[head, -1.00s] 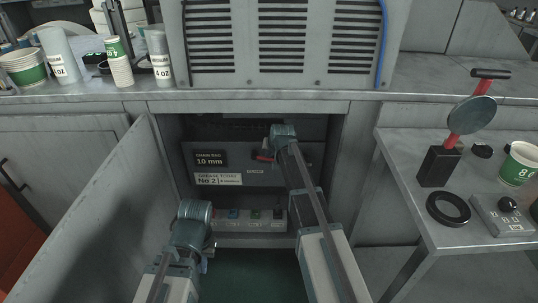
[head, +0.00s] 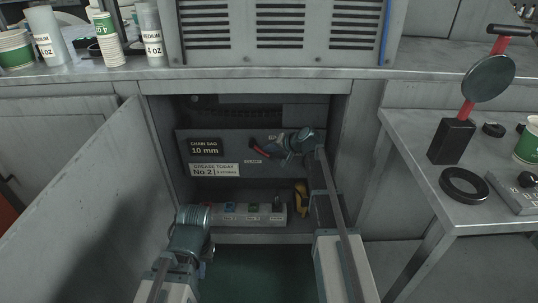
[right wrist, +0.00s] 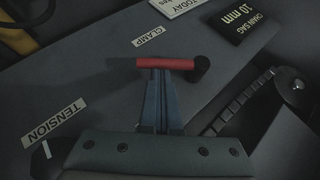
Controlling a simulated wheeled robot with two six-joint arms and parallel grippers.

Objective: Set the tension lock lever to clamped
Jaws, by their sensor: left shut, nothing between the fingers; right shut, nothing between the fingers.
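The tension lock lever (head: 258,149) has a red handle on the grey panel inside the open cabinet. In the right wrist view, the red handle (right wrist: 163,64) lies across the picture with a black round end at its right. A "CLAMP" label (right wrist: 155,36) is just beyond it, and a "TENSION" label (right wrist: 53,122) is at the lower left. My right gripper (right wrist: 160,74) is shut and empty, its tips against or very close to the handle; in the head view it reaches in from the right. My left gripper (head: 207,256) is shut and empty, low in front of the cabinet.
A "CHAIN SAG 10 mm" sign (head: 205,148) and a grease sign (head: 214,170) are left of the lever. A strip with several coloured parts (head: 245,213) and a yellow object (head: 300,200) sit below. The open door (head: 85,200) stands left, a side table (head: 400,150) right.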

